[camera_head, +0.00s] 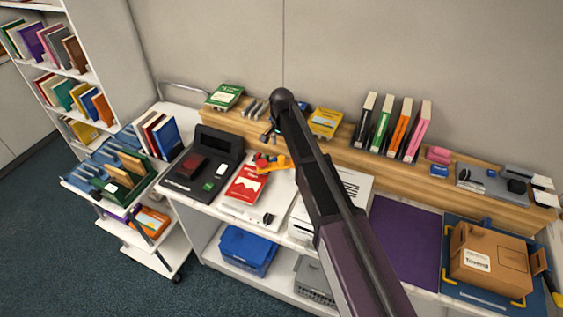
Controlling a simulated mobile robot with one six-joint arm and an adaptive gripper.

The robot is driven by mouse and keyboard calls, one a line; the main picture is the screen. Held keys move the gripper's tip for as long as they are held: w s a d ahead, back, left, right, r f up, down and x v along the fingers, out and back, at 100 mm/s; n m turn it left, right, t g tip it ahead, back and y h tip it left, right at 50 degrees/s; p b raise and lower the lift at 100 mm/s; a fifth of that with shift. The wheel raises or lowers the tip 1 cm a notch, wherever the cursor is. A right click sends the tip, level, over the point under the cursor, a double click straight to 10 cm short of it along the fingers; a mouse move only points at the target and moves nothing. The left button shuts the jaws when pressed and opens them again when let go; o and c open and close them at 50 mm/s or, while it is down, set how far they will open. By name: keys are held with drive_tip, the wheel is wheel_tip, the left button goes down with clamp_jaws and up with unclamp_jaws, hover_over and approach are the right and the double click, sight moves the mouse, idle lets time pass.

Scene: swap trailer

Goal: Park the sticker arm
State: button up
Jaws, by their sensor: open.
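No part is clearly marked as the sticker arm. A small orange piece with a red end (272,162) sits at the top edge of a red book (246,186) on the white worktop, and I cannot tell whether it is the sticker arm. My dark arm reaches up from the bottom of the picture. Its end is above the back of the worktop, and my gripper (268,133) shows small and partly hidden there, just above the orange piece. It is open, and I see nothing held in it.
A black device (204,162) stands left of the red book. A wooden shelf (345,155) along the wall carries several upright books. A purple mat (404,243) is clear, with a cardboard box (490,260) to its right. A loaded cart (165,240) stands left.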

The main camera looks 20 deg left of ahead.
sight(281, 157)
drive_tip(key=shift+f+b, duration=3)
drive_tip(key=shift+f, duration=0.25)
clamp_jaws()
